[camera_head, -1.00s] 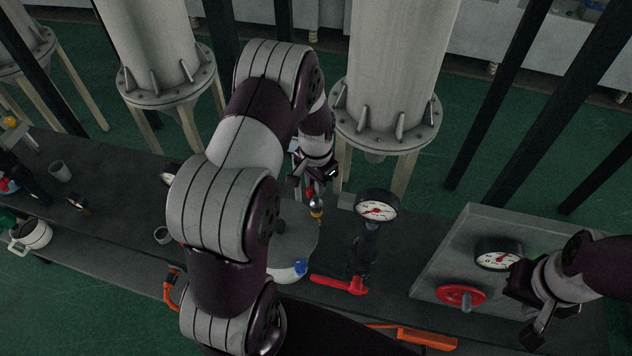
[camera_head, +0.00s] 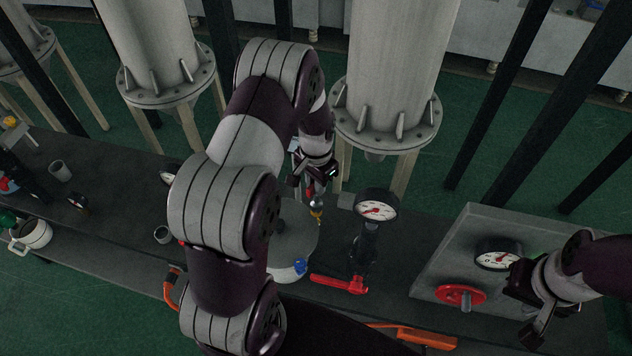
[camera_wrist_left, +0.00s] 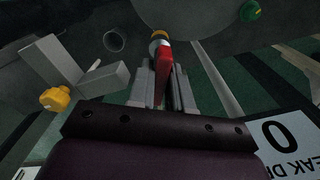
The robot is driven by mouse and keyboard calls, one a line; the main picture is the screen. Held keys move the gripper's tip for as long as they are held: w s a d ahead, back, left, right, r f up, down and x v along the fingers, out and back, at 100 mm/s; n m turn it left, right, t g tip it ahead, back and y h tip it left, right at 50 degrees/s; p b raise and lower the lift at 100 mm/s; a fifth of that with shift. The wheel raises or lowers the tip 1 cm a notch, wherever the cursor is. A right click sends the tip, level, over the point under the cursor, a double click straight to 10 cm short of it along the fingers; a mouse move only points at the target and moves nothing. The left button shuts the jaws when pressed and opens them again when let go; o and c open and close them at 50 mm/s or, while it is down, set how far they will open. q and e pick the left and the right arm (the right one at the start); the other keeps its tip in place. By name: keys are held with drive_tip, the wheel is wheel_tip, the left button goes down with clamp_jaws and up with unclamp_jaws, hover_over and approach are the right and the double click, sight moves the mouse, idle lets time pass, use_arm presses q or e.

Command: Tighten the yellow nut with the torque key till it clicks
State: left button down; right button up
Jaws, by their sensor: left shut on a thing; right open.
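My left gripper (camera_head: 314,187) is shut on the red handle of the torque key (camera_wrist_left: 162,66), which sticks out past the fingers in the left wrist view. The key's metal head meets a yellow piece, which looks like the yellow nut (camera_wrist_left: 159,34). In the head view the yellow nut (camera_head: 317,215) shows just below the key's head, at the edge of a round grey-topped vessel (camera_head: 290,236). Whether the key is fully seated on the nut is too small to tell. My right gripper (camera_head: 527,311) is open and empty at the right, near a panel.
A gauge (camera_head: 376,205) on a dark stem and a red lever (camera_head: 338,284) stand right of the vessel. The panel (camera_head: 440,262) carries another gauge (camera_head: 497,255) and a red handwheel (camera_head: 461,296). A large grey column (camera_head: 393,65) rises behind my left gripper.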

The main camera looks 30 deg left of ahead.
use_arm(q)
drive_tip(key=shift+f+b, duration=0.7)
drive_tip(key=shift+f, duration=0.3)
drive_tip(key=c, duration=1.7)
unclamp_jaws()
clamp_jaws()
drive_tip(key=m, duration=0.5)
drive_tip(key=shift+p, duration=0.3)
drive_tip(key=m, duration=0.3)
drive_tip(key=shift+w+m, duration=0.1)
drive_tip(key=shift+m, duration=0.3)
drive_tip(key=shift+n, duration=1.1)
drive_tip(key=shift+r+p, duration=1.2)
